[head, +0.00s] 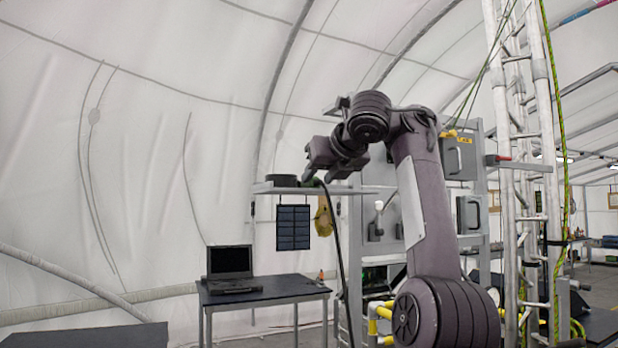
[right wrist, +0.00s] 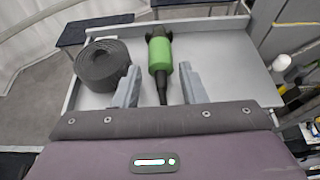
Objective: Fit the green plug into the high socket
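The green plug (right wrist: 160,54) lies on a grey shelf tray (right wrist: 215,50) in the right wrist view, with its black end pointing away from me and its black cable (right wrist: 162,90) running back toward my wrist. My right gripper (right wrist: 160,72) is open, one finger on each side of the plug's rear, with visible gaps. In the head view my right gripper (head: 318,174) is at the shelf (head: 345,190), and the cable (head: 338,250) hangs below it; the plug is hidden there. I cannot make out which fitting is the high socket. My left gripper is not in view.
A black coil (right wrist: 102,66) lies on the tray left of the plug; it also shows in the head view (head: 283,181). A laptop (head: 230,266) stands on a table (head: 265,290) below. Grey boxes (head: 460,157) and a truss mast (head: 508,150) stand right.

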